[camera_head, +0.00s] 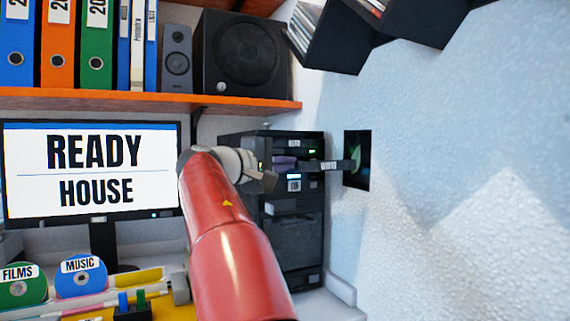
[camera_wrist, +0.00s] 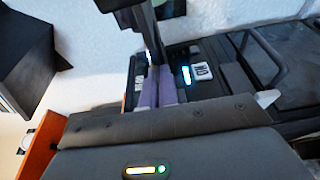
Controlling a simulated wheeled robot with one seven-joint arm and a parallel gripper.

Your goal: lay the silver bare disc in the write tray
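The write tray (camera_head: 325,166), a dark bar labelled WRITE, sticks out from the upper part of the black computer tower (camera_head: 298,235). My gripper (camera_head: 284,163) is at the tower's front, just left of the WRITE label. In the wrist view its two purple fingers (camera_wrist: 155,88) stand close together in front of a dark upright part. I cannot tell whether they touch or hold anything. The silver bare disc is not recognisable in either view; it may be hidden by my gripper or seen edge-on.
A dark square opening (camera_head: 357,159) with something green inside is in the right wall. An orange shelf (camera_head: 150,102) with binders and speakers runs above the monitor (camera_head: 92,170), which reads READY HOUSE. Green FILMS (camera_head: 20,287) and blue MUSIC (camera_head: 82,277) discs stand at lower left.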

